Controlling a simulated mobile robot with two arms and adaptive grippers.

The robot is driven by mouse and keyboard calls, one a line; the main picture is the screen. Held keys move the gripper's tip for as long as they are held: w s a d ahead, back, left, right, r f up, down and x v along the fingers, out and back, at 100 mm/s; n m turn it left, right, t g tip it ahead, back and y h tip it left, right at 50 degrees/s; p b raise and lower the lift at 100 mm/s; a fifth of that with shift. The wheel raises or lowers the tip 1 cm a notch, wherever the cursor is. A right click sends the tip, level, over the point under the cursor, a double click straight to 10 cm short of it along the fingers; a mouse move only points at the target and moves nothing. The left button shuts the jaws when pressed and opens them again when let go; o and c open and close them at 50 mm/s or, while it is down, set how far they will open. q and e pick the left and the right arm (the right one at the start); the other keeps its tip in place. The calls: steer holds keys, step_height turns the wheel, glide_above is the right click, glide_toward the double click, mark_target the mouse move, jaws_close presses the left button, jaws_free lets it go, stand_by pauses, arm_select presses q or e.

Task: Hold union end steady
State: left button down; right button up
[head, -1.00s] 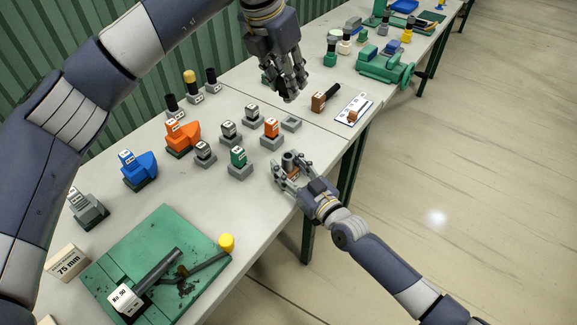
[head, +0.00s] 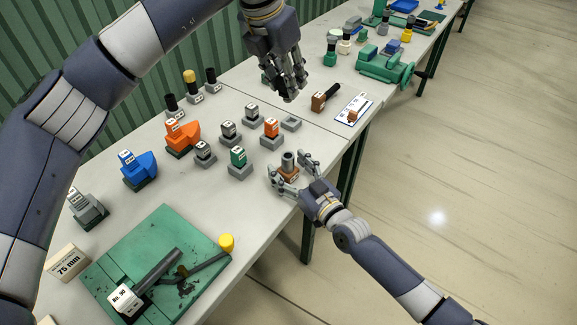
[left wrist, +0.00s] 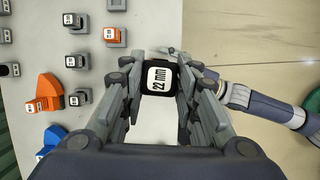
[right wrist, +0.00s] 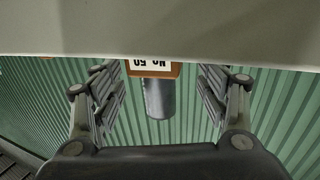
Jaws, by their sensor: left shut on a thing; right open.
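A brown block with an upright grey cylinder (head: 288,160) stands at the table's front edge. In the right wrist view the block (right wrist: 170,69) bears a "No. 50" label and its grey cylinder (right wrist: 159,98) points down the picture. My right gripper (head: 291,170) is open, with fingers on both sides of this piece and gaps beside it. My left gripper (head: 290,93) is above the table, farther back. In the left wrist view it is shut on a dark piece with a white "22 mm" label (left wrist: 160,79); the head view hides most of that piece.
Several labelled blocks on grey bases, including a green one (head: 238,157) and an orange one (head: 271,128), stand left of the right gripper. A brown block (head: 319,102) stands behind.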

steer(key=v, duration=1.1)
steer(key=shift+s, duration=0.2)
steer(key=shift+d, duration=0.2)
